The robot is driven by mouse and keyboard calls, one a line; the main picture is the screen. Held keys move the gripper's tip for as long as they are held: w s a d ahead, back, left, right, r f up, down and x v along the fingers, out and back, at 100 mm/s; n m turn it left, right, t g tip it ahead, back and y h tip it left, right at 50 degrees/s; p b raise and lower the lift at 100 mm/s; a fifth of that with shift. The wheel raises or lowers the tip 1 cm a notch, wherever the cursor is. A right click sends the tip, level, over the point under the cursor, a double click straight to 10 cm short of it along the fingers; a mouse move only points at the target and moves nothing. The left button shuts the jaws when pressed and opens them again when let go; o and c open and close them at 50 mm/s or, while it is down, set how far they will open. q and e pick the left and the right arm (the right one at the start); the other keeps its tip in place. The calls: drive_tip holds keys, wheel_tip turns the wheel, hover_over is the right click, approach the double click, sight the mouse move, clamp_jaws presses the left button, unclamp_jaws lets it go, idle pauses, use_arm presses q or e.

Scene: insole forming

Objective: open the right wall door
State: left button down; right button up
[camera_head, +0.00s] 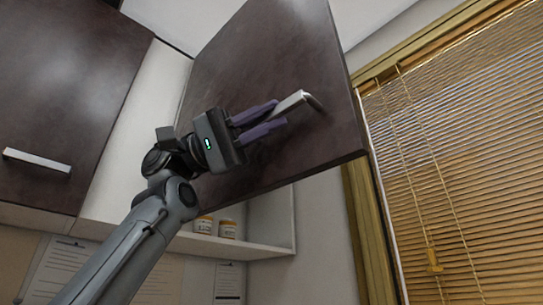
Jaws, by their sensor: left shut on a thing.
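The right wall door (265,60) is a dark brown panel, swung partly open and standing out from the cabinet. Its silver bar handle (301,99) is on the face towards me, near the right edge. My left gripper (279,113) has its purple fingers at the handle and is shut on it; the fingers cover the handle's left part. My right gripper is not in view.
A closed dark door (70,90) with a silver handle (37,160) is at the left. Small jars (227,229) stand on a white shelf (250,247) below the open door. A window with blinds (460,150) and a wooden frame is at the right.

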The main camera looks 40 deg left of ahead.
use_arm(q)
drive_tip(key=c, duration=1.4)
unclamp_jaws()
drive_tip(key=shift+a, duration=0.1)
drive_tip(key=shift+c, duration=0.2)
drive_tip(key=v, duration=1)
drive_tip(key=shift+s+a, duration=0.2)
drive_tip(key=shift+a, duration=0.1)
drive_tip(key=shift+f, duration=0.1)
